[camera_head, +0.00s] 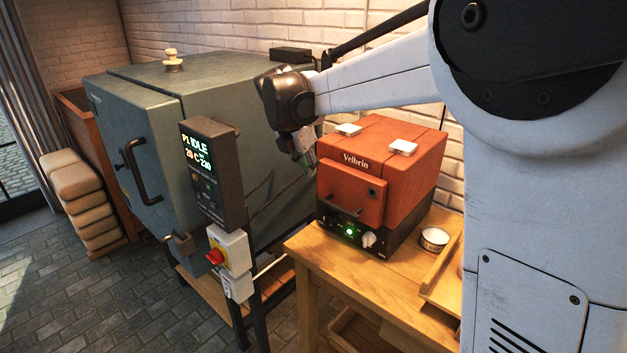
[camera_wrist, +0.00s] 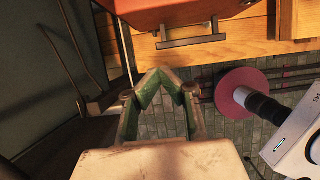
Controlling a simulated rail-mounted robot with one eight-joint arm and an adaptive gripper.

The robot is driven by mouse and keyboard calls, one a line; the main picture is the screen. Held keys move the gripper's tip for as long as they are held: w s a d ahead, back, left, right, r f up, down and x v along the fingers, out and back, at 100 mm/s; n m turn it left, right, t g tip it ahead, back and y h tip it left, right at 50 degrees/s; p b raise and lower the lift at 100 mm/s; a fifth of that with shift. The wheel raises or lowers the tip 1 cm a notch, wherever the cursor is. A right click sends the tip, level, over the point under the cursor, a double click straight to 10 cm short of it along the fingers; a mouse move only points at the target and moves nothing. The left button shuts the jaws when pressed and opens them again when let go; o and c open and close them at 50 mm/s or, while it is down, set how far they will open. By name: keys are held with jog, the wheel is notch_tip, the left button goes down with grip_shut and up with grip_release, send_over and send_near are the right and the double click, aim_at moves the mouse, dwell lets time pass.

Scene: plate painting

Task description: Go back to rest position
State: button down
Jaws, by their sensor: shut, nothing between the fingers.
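My gripper (camera_head: 306,152) hangs from the raised arm, between the large grey-green kiln (camera_head: 160,120) and the small orange kiln (camera_head: 375,165). In the wrist view its greenish fingers (camera_wrist: 162,74) come together at their tips, with nothing held between them. The tips are over the tiled floor, close to the front of the orange kiln, which shows in part at the top. I see no contact with either kiln. The orange kiln's door looks closed, and its green light is lit. The grey-green kiln's door is also closed.
The orange kiln stands on a wooden table (camera_head: 345,270) with a small round tin (camera_head: 434,238) and a wooden tray (camera_head: 442,275). A control panel (camera_head: 211,170) reading IDLE juts from the large kiln. Stacked beige sacks (camera_head: 80,190) are at the left.

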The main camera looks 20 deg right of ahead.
jog(key=s+d+r+m+t+y+b, duration=0.1)
jog(key=s+d+r+m+t+y, duration=0.1)
jog(key=s+m, duration=1.3)
jog(key=s+f+m+t, duration=0.1)
jog(key=s+f+m, duration=0.1)
jog(key=s, duration=0.4)
jog(key=s+f+m+t+y+b, duration=0.1)
jog(key=s+f+m, duration=0.2)
jog(key=s, duration=0.3)
jog(key=s+f+m, duration=0.2)
jog(key=s+m, duration=0.2)
jog(key=s, duration=0.2)
jog(key=shift+s+f+m+t+y, duration=0.2)
jog(key=shift+f+m+t+y, duration=0.1)
jog(key=shift+m+t, duration=0.1)
